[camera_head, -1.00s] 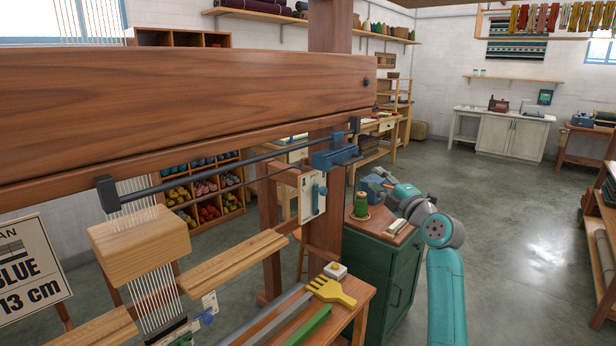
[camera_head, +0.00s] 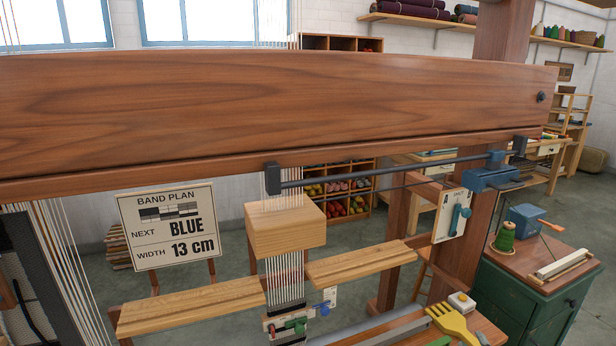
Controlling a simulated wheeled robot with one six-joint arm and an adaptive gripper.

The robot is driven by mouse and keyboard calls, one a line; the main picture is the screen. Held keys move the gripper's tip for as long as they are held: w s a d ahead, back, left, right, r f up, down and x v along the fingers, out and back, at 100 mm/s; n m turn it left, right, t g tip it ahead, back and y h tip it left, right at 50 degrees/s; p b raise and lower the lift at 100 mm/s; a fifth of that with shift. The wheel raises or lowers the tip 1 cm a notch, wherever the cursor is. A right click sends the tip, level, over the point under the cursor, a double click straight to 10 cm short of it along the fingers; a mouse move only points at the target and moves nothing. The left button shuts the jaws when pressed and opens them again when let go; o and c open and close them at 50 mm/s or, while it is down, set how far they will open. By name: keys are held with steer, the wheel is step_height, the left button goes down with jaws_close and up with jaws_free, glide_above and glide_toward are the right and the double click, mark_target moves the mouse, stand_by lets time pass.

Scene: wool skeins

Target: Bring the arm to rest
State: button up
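My gripper and my arm are not in view in the head camera view. A large wooden loom fills the view, with a thick beam (camera_head: 270,110) across the top. A dark metal rod (camera_head: 390,172) runs below the beam to a blue sliding block (camera_head: 492,180) at the right. A pale wooden block (camera_head: 286,229) hangs around white warp threads (camera_head: 287,277).
A green cabinet (camera_head: 520,308) stands at the right, bearing a green thread cone (camera_head: 505,237), a blue box (camera_head: 525,218) and an orange-tipped item (camera_head: 550,224). A yellow comb (camera_head: 453,322) lies on a bench. A band plan sign (camera_head: 168,226) stands left. Floor shows at far right.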

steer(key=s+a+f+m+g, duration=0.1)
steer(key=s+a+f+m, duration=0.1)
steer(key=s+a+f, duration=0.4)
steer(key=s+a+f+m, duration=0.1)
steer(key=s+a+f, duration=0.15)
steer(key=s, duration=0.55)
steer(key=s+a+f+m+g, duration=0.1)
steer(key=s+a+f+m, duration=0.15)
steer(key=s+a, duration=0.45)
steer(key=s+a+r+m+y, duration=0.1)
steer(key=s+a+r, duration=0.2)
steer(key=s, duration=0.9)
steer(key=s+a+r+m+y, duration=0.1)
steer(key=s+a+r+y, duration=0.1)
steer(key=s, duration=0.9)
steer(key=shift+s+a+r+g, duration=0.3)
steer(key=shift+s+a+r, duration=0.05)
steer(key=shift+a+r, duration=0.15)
